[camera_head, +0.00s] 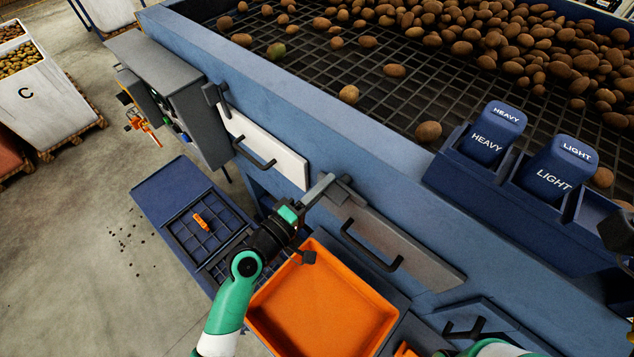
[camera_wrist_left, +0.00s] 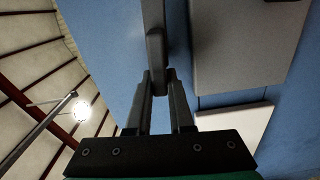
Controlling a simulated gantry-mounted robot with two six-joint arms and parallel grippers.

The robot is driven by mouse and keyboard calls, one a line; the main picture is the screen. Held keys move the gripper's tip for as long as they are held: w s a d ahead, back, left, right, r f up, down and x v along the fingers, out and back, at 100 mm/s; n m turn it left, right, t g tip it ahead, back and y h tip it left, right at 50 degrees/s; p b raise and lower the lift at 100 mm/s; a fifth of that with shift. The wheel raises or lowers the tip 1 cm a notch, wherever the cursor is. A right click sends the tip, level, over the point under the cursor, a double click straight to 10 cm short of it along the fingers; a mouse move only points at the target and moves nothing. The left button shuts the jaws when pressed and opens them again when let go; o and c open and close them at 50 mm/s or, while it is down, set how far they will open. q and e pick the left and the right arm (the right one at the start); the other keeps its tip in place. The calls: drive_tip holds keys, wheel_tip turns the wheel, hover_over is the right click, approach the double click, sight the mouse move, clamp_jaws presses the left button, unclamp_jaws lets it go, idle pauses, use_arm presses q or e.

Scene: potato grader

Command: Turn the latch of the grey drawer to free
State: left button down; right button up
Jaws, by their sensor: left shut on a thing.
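The grey drawer (camera_head: 395,238) is in the side of the blue machine, with a black bar handle (camera_head: 370,248). It looks closed. Its grey latch (camera_head: 343,188) is at the drawer's upper left corner in the head view. My left gripper (camera_head: 304,208) reaches this latch from the lower left and is shut on it. In the left wrist view the two dark fingers (camera_wrist_left: 159,88) close around the end of the latch lever (camera_wrist_left: 155,48). The grey drawer front also shows there (camera_wrist_left: 235,45). My right gripper is too cut off at the bottom edge to read.
A white drawer (camera_head: 262,148) with its own latch (camera_head: 214,97) is left of the grey one. An orange tray (camera_head: 320,305) lies below the left arm, beside a blue gridded table (camera_head: 160,195). A grey control box (camera_head: 180,100) stands farther left.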

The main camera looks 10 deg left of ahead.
use_arm(q)
drive_tip(key=shift+n, duration=0.5)
drive_tip(key=shift+f, duration=0.1)
drive_tip(key=c, duration=0.8)
unclamp_jaws()
drive_tip(key=shift+s, duration=0.1)
drive_tip(key=v, duration=1.1)
drive_tip(key=shift+s+a+b, duration=0.15)
drive_tip(key=shift+s+b, duration=0.05)
drive_tip(key=shift+b, duration=0.1)
